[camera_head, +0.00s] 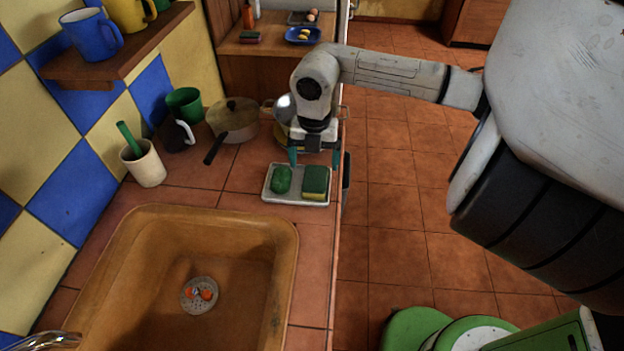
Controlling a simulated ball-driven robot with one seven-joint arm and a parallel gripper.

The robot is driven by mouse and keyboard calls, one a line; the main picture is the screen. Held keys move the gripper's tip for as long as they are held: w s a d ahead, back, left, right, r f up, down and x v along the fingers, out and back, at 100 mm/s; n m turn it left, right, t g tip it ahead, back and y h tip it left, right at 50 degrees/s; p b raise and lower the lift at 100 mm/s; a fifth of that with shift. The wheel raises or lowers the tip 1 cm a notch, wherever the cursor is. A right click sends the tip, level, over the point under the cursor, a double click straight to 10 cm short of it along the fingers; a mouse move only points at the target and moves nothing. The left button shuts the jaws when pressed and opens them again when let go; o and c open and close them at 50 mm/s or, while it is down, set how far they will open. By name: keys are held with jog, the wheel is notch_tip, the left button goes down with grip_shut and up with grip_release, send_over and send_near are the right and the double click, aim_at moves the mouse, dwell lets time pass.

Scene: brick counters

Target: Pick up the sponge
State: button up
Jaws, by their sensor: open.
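The sponge (316,180), yellow with a green top, lies at the right side of a small white tray (297,201) on the tiled counter. A green rounded object (281,179) lies beside it on the left of the tray. My gripper (314,160) is open and points down, just above and behind the tray, its teal fingers spread to either side. I see nothing between the fingers. The exact height of the fingers over the sponge is hard to tell.
A brown sink (284,262) is in front of the tray. A lidded pot (233,120), a green cup (184,104), a dark mug (176,137) and a white cup (145,163) with a green handle stand left. The counter's right edge is close to the tray.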

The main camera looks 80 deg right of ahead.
aim_at(315, 179)
jog(key=shift+s+a+f+p, duration=0.1)
jog(key=shift+f+p, duration=0.35)
jog(key=shift+f, duration=1.1)
jog(key=shift+s+f+p, duration=0.1)
jog(key=shift+f+p, duration=0.3)
jog(key=shift+f, duration=1.15)
jog(key=c, duration=1.1)
jog(key=shift+r, duration=0.15)
jog(key=shift+r, duration=0.5)
jog(key=s+d+r+b, duration=0.1)
jog(key=s+r, duration=0.3)
jog(key=s+d+r+b, duration=0.2)
jog(key=s+r, duration=0.2)
jog(key=s+d+r+b, duration=0.2)
jog(key=s+r, duration=0.1)
jog(key=s, duration=0.1)
jog(key=shift+s+d+r, duration=0.2)
jog(key=shift+s+r, duration=0.2)
